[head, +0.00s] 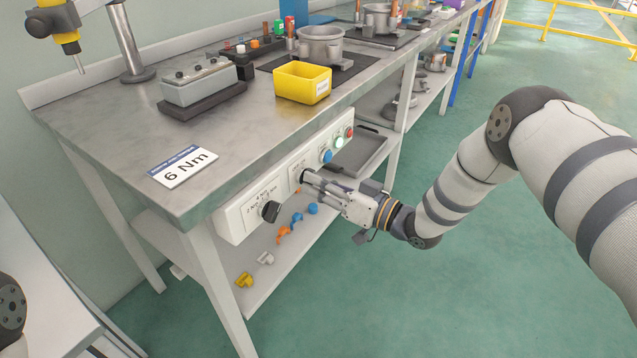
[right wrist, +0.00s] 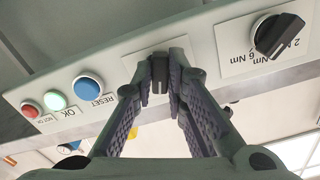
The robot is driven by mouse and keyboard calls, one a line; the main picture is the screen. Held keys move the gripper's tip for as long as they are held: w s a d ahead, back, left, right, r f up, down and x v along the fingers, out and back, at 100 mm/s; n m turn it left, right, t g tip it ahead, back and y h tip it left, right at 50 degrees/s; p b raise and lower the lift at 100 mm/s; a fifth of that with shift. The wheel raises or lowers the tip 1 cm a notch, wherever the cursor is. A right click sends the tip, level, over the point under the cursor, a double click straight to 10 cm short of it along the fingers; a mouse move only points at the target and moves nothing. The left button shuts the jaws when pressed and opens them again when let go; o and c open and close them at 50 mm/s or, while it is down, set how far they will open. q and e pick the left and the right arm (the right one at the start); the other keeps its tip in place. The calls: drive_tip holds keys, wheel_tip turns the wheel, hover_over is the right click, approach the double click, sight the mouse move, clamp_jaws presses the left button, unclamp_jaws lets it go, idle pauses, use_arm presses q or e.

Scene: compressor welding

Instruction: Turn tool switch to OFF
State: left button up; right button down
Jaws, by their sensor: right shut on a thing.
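The tool switch is a black rotary knob (right wrist: 159,73) on a white label plate on the bench's front control panel (head: 240,213). My right gripper (head: 306,178) reaches it from the right and hides most of it in the head view. In the right wrist view, the gripper's two fingers (right wrist: 167,85) are closed around the knob, one on each side. The knob's ridge points up and down in that view. The plate's lettering is mostly hidden, so I cannot read the switch position. My left gripper is not in view.
A second black knob (head: 270,211), marked 2 Nm and 6 Nm, sits left of the gripper. Blue RESET (head: 327,156), green lit OK (head: 339,142) and red (head: 349,132) buttons sit to its right. A yellow bin (head: 302,83) stands on the bench; small coloured parts lie on the shelf below.

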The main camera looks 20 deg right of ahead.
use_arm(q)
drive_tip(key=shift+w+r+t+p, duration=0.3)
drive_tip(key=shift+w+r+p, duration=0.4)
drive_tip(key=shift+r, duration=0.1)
use_arm(e)
drive_tip(key=shift+d+n, duration=0.15)
drive_tip(key=shift+n, duration=4.75)
drive_tip(key=c, duration=1.6)
unclamp_jaws()
drive_tip(key=shift+d, duration=0.1)
drive_tip(key=v, duration=1.1)
drive_tip(key=shift+s+d, duration=0.25)
drive_tip(key=shift+s, duration=0.1)
